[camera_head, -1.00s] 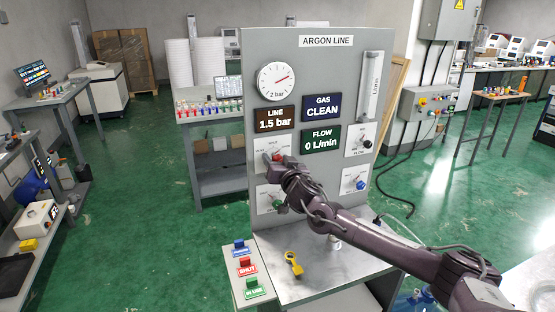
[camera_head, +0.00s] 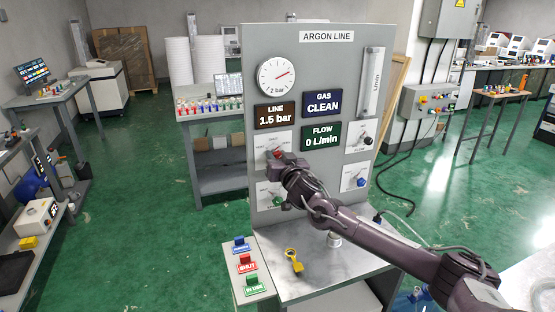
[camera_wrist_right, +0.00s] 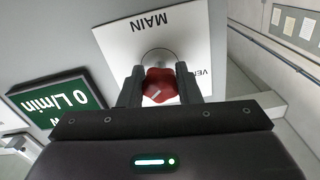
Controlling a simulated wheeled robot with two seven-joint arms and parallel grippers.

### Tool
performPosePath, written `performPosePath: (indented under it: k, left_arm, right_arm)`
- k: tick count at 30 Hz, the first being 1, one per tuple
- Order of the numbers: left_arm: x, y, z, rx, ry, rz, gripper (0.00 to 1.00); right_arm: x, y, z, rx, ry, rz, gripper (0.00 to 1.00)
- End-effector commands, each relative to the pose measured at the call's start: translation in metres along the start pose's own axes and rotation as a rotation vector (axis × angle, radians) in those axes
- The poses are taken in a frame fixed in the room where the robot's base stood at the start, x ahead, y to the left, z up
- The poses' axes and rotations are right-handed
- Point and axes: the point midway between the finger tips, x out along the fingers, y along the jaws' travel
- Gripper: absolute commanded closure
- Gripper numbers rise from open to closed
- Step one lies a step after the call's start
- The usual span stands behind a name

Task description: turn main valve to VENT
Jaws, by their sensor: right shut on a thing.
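The main valve is a red knob (camera_wrist_right: 160,85) on a white plate (camera_wrist_right: 196,38) marked MAIN, with part of a VENT mark at the plate's edge in the right wrist view. My right gripper (camera_wrist_right: 160,88) is shut on the red knob, one finger on each side. In the head view my right gripper (camera_head: 277,160) covers most of the knob and its plate (camera_head: 282,138), at the left of the ARGON LINE panel (camera_head: 330,70). The knob's exact setting is hard to tell. My left gripper is not in view.
The panel carries a pressure gauge (camera_head: 276,76), a LINE sign at 1.5 bar (camera_head: 275,116), a GAS CLEAN sign (camera_head: 322,103) and a FLOW sign at 0 L/min (camera_head: 323,136). Other knobs, one blue (camera_head: 361,182), sit nearby. A yellow tag (camera_head: 293,261) lies on the shelf below.

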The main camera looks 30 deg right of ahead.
Motion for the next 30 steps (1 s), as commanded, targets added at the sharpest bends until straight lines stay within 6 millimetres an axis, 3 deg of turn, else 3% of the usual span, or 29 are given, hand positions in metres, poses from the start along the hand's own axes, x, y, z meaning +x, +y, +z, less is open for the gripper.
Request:
performPosePath:
  k: [30]
  left_arm:
    - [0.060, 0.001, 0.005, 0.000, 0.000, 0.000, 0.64]
  right_arm:
    - [0.000, 0.001, 0.002, -0.936, 0.002, 0.000, 0.92]
